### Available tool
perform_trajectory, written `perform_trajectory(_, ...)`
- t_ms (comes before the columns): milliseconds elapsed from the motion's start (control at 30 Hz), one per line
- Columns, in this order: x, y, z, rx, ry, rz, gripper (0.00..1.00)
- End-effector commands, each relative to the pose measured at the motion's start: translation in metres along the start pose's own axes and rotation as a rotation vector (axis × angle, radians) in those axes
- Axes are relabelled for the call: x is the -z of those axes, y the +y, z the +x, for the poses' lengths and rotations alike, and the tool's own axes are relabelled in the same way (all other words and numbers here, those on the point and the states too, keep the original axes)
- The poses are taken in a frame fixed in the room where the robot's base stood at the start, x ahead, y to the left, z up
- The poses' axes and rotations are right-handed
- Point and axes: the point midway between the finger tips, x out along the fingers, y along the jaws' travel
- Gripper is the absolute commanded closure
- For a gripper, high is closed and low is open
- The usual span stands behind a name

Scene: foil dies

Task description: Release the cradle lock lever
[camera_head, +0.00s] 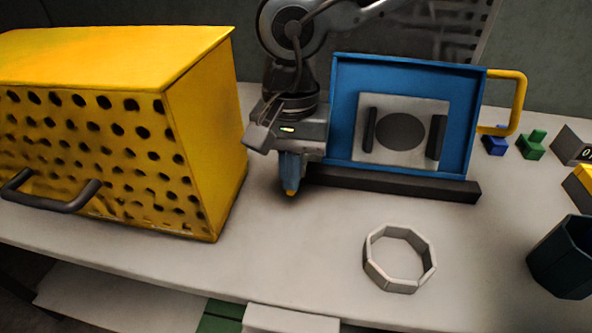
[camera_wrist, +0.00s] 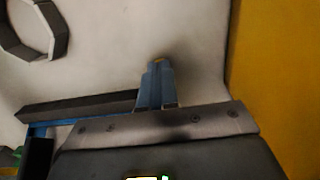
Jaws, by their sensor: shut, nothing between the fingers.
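A blue framed cradle (camera_head: 343,115) stands upright on a dark bar (camera_head: 420,188). It holds a grey plate with a dark round disc and two dark upright strips. A yellow looped handle (camera_head: 521,104) sticks out from its right side; I cannot tell whether this is the lock lever. My gripper (camera_head: 290,190) points down just left of the cradle and the bar's left end. Its blue fingers with orange tips are shut and empty, apart from the handle. In the wrist view the closed fingers (camera_wrist: 158,64) are over bare table, beside the bar (camera_wrist: 75,106).
A large yellow perforated housing (camera_head: 205,130) with a dark handle stands close left of my gripper. A pale octagonal ring (camera_head: 375,275) lies in front. Blue (camera_head: 494,145) and green (camera_head: 532,146) blocks and a dark container (camera_head: 562,262) are at right.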

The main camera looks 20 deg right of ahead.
Motion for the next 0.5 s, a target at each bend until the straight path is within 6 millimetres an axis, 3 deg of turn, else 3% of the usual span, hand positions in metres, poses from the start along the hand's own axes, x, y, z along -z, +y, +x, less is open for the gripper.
perform_trajectory(100, -0.005, 0.0, 0.012, 0.0, -0.001, 0.0, 1.0)
perform_trajectory(500, -0.014, 0.001, 0.025, 0.0, -0.001, 0.001, 1.0)
